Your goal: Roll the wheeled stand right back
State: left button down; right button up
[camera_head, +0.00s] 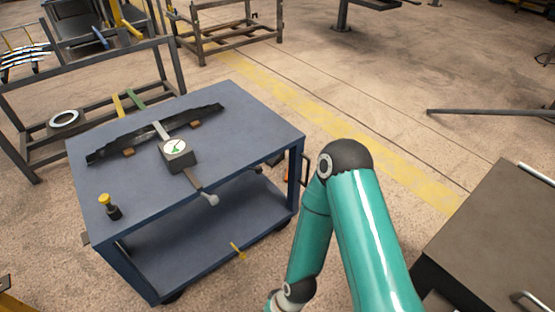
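The wheeled stand is most likely the blue two-level cart (235,115), left of centre. Dark wheels show under its lower shelf (190,235), at the front corner (173,296) and the right side. On its top lie a long dark bar with a jagged edge, a dial gauge (176,152) with a rod, and a small black and yellow piece (110,207). My teal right arm rises from the bottom, bends at its elbow beside the cart's right side, and runs down out of the picture. Its gripper is out of view. My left arm and gripper do not show.
A dark metal rack (170,75) stands close behind the cart on the left, with a white ring on its lower level. Another frame (230,38) stands further back. A dark-topped table (505,240) is at right. Open floor with a yellow stripe (340,130) lies between.

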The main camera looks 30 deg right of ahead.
aim_at(154, 164)
jog(key=z, duration=0.1)
jog(key=i, duration=0.85)
jog(key=z, duration=0.4)
